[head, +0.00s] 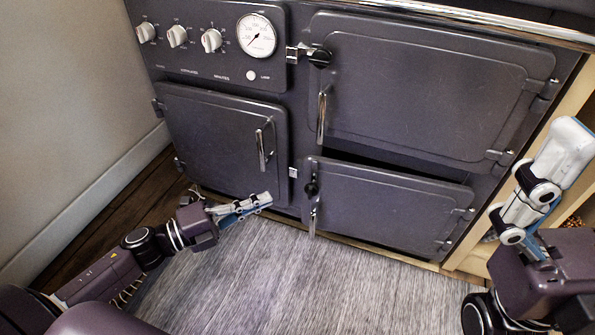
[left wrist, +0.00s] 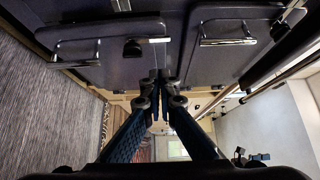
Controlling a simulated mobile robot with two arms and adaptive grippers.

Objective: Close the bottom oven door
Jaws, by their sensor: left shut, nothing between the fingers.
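The bottom oven door (head: 385,208) is the dark lower-right door of the stove. It stands slightly ajar, with a dark gap along its top edge. Its handle (head: 312,222) and black knob are at its left edge, and its hinges are on the right. My left gripper (head: 268,199) is shut and empty, low in front of the stove, left of this door's handle and apart from it. In the left wrist view the closed fingertips (left wrist: 158,76) are seen near the bottom oven door (left wrist: 85,80). My right gripper (head: 545,175) is at the right edge; its finger gap is unclear.
The upper-right door (head: 430,90) and the left door (head: 215,140) look shut. Knobs and a round gauge (head: 256,35) are above the left door. A pale wooden cabinet edge (head: 470,260) borders the stove on the right. The grey floor mat (head: 290,285) in front is clear.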

